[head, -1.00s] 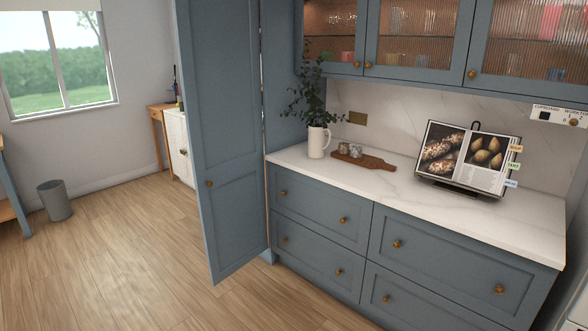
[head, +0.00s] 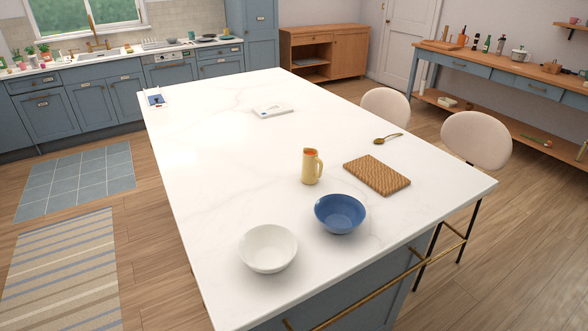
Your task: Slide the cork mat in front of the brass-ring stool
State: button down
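A brown rectangular board or mat (head: 377,175) with a wavy pattern lies flat on the white island top near its right edge. I cannot tell whether it is the cork mat. Two cream-backed stools stand at the island's right side. The nearer stool (head: 478,138) has dark legs with a brass-coloured bar low between them. The farther stool (head: 385,105) shows only its back; its legs are hidden by the island. I cannot tell which is the brass-ring stool. My gripper is not in view.
On the island (head: 215,165) are a white bowl (head: 268,249), a blue bowl (head: 340,214), a yellow jug (head: 312,167), a brass-coloured spoon (head: 388,139) and a flat white item (head: 272,110). A brass-coloured rail (head: 372,288) runs along its near end. Wooden floor is clear on the right.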

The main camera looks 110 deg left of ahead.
aim_at(383, 179)
jog(key=u, duration=2.05)
jog(key=i, duration=3.2)
jog(key=u, duration=4.3)
